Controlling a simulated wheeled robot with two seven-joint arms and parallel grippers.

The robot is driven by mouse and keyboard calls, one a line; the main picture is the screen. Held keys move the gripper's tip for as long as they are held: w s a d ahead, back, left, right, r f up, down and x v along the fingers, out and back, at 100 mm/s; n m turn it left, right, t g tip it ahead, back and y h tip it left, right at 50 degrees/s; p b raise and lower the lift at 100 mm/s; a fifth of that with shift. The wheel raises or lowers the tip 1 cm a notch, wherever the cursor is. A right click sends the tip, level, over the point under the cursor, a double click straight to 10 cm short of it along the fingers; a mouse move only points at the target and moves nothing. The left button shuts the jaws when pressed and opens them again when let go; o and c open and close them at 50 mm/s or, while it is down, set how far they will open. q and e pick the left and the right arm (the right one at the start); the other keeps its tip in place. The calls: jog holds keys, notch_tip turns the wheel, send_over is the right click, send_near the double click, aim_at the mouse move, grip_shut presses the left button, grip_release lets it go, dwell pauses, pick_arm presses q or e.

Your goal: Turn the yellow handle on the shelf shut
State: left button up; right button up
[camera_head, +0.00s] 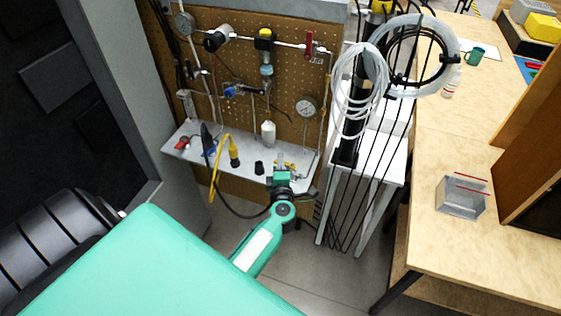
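The grey metal shelf (186,151) is fixed to the lower part of a brown pegboard. A small brass and yellow fitting (282,162), which looks like the valve with the yellow handle, sits near the shelf's right end. It is too small and too covered to tell how the handle is turned. My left gripper (283,177) is at the shelf's front edge, right by this fitting. Its fingers are hidden by its own body and I cannot tell whether they touch the handle. My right gripper is out of view.
A yellow connector (234,151) with a hose and a small black cap (259,168) stand left of the gripper. A gauge (306,107) hangs above. Black rods and coiled tubing (357,85) stand close on the right, beside a wooden table (430,160).

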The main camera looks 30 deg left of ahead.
pick_arm(q)
jog(key=shift+w+a, duration=0.1)
jog(key=shift+w, duration=0.05)
jog(key=shift+c, duration=0.5)
grip_shut()
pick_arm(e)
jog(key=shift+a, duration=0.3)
